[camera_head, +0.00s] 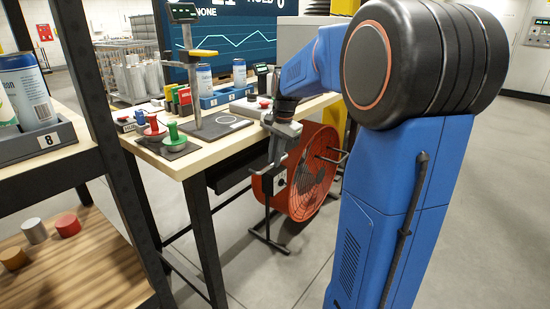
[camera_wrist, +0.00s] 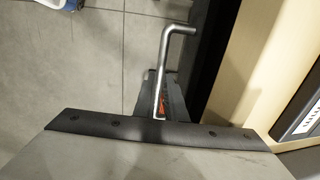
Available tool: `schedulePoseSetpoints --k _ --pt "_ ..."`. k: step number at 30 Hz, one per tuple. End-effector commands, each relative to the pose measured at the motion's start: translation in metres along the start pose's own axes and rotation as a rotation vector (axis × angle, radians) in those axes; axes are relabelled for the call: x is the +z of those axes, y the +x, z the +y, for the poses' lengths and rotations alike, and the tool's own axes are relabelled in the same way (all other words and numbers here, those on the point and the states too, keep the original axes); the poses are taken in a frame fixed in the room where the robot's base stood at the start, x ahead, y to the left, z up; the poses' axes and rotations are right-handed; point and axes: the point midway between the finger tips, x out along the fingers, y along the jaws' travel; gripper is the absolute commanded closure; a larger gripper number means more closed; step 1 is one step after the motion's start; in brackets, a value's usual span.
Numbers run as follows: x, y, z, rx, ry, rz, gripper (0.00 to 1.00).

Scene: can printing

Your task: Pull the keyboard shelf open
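The keyboard shelf (camera_head: 228,176) is a dark slab under the front of the wooden worktable (camera_head: 190,163). In the wrist view, a bent metal bar handle (camera_wrist: 172,62) stands out from the dark edge beneath the tabletop. My gripper (camera_head: 275,158) points down just off the table's front edge, beside the shelf. In the wrist view, my gripper (camera_wrist: 162,100) is at the near end of the handle, and the bar runs down to its fingers. The grey gripper body hides much of the fingers, so I cannot tell whether they are closed on the bar.
A red-orange drum fan (camera_head: 302,178) stands on the floor just behind my gripper. Cans, stamps and a scale stand (camera_head: 218,125) are on the tabletop. A shelf rack with a dark post (camera_head: 95,95) is at the left.

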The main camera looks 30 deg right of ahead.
Motion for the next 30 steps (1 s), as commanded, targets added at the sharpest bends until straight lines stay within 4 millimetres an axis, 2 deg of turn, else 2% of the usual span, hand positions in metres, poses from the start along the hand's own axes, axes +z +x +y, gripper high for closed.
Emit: schedulePoseSetpoints --k 5,11,21,30 --pt "0.0 -0.001 0.004 -0.001 0.001 0.0 1.0" --pt "-0.001 -0.006 0.029 -0.001 0.003 0.001 1.0" --pt "-0.002 -0.022 0.111 -0.001 0.006 0.003 1.0" --pt "-0.002 -0.033 0.169 -0.001 0.005 0.002 1.0"
